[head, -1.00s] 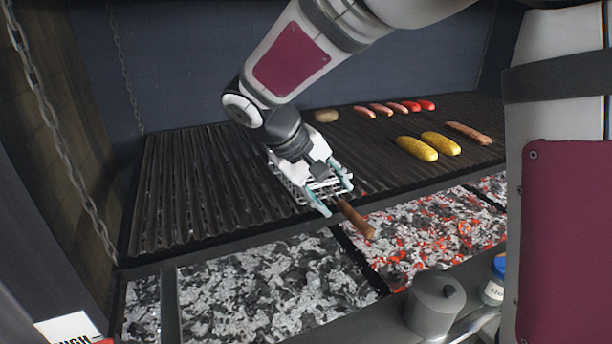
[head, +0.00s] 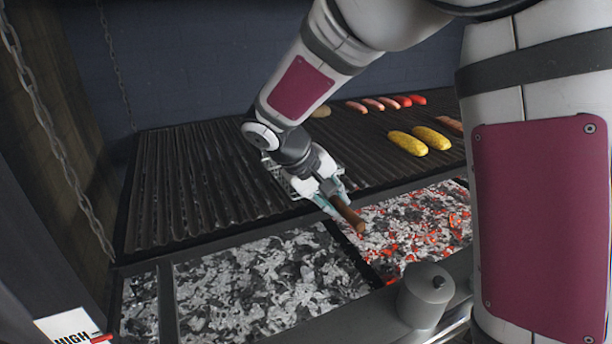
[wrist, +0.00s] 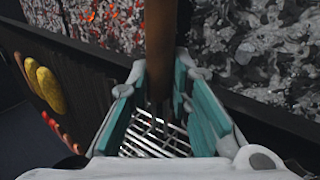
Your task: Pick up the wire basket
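The wire basket (wrist: 155,143) lies on the grill grate, a metal wire grid with a brown wooden handle. The handle (head: 348,217) points over the front edge of the grate, above the coals. In the wrist view the handle (wrist: 160,45) runs up between the teal pads of my gripper (wrist: 159,80). The fingertips are drawn in on both sides of the handle's base and appear to touch it. In the head view my gripper (head: 331,199) covers most of the basket; only part of its wire edge shows.
Two yellow corn cobs (head: 418,140) and several sausages (head: 385,103) lie on the grate to the right. Grey coals (head: 260,280) and glowing embers (head: 420,225) lie below the front edge. A grey lidded pot (head: 426,295) stands on the front ledge. The left grate (head: 190,190) is bare.

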